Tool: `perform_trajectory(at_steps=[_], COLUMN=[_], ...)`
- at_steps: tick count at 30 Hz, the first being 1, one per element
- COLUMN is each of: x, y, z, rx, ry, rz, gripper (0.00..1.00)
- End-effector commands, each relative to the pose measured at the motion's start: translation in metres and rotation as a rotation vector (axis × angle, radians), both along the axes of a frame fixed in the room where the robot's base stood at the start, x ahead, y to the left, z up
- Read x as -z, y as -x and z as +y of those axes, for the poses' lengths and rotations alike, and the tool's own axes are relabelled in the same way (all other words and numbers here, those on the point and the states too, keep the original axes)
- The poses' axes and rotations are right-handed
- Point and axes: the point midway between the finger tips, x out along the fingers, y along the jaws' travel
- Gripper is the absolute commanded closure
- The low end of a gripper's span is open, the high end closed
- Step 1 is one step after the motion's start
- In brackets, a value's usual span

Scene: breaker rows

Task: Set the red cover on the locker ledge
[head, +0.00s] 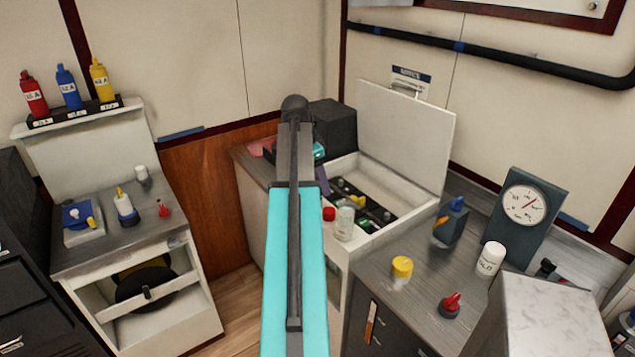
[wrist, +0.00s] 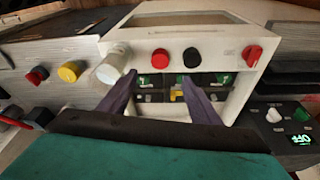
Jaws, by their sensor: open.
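A round red cap (head: 328,213), which looks like the red cover, sits on the white front ledge of the open locker (head: 372,227). In the wrist view the same red cap (wrist: 160,58) rests on the ledge (wrist: 222,62) beside a black round cap (wrist: 191,57). My gripper (wrist: 158,82) is open, with nothing seen between its two purple fingers. The fingers reach over the breaker rows (wrist: 215,88), and their tips appear just short of the red cap. In the head view my arm hides most of my gripper; one purple finger (head: 322,180) shows.
A pale jar (head: 345,223) stands beside the red cap. A yellow cap (head: 402,267), a red knob (head: 452,305), a white bottle (head: 491,258) and a gauge (head: 524,204) stand on the right counter. The raised lid (head: 405,135) blocks the locker's back. A red switch (wrist: 253,54) is at the ledge's right end.

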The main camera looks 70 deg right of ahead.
Motion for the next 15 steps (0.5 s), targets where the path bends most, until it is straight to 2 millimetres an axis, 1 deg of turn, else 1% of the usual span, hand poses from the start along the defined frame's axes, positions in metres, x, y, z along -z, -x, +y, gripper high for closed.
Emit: perform_trajectory(at_steps=[11,15], x=[0.001,0.01], y=[-0.001,-0.01], z=[0.0,0.005], rx=[-0.002,-0.03], ry=[0.0,-0.01], rz=[0.0,0.003], gripper=[0.43,0.43])
